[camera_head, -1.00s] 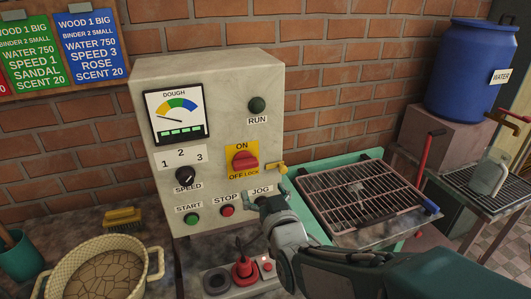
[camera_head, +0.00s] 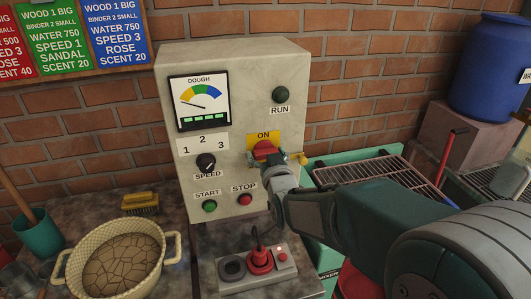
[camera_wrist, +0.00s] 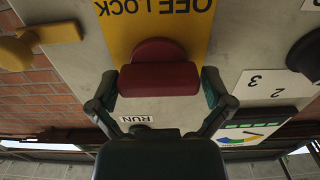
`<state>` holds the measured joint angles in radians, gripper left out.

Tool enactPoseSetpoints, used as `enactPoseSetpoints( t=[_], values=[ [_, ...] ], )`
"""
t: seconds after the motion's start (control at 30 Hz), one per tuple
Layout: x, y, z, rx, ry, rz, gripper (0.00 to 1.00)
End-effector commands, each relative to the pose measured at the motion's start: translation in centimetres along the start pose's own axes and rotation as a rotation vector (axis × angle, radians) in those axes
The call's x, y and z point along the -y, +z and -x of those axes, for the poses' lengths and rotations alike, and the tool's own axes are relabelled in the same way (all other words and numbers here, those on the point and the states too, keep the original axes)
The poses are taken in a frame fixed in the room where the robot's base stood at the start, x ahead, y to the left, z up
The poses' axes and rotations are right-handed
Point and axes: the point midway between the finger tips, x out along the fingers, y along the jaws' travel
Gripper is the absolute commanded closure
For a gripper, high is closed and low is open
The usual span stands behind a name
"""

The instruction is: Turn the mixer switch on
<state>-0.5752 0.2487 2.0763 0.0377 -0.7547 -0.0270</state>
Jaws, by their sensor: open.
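The mixer switch (camera_head: 264,148) is a red rotary knob on a yellow plate (camera_head: 254,137) on the front of the grey control box (camera_head: 232,62). The plate's ON label shows above the knob; its lower part is hidden by my gripper in the head view. My gripper (camera_wrist: 159,82) is open at the knob. In the wrist view, which is upside down, the red knob (camera_wrist: 158,76) lies between the two fingers, with its bar running across the gap. A small gap seems to show at each side; I cannot tell whether either finger touches.
The speed dial (camera_head: 206,162), green start button (camera_head: 209,206) and red stop button (camera_head: 245,199) are close by on the panel.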

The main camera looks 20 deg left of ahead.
Motion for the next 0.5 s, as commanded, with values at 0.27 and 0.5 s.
enactPoseSetpoints(
  t=[0.27,0.5],
  values=[
    [-0.12,-0.09,0.14,-0.001,-0.001,0.0,0.56],
    [-0.06,-0.13,0.16,-0.002,-0.001,-0.006,0.56]
  ],
)
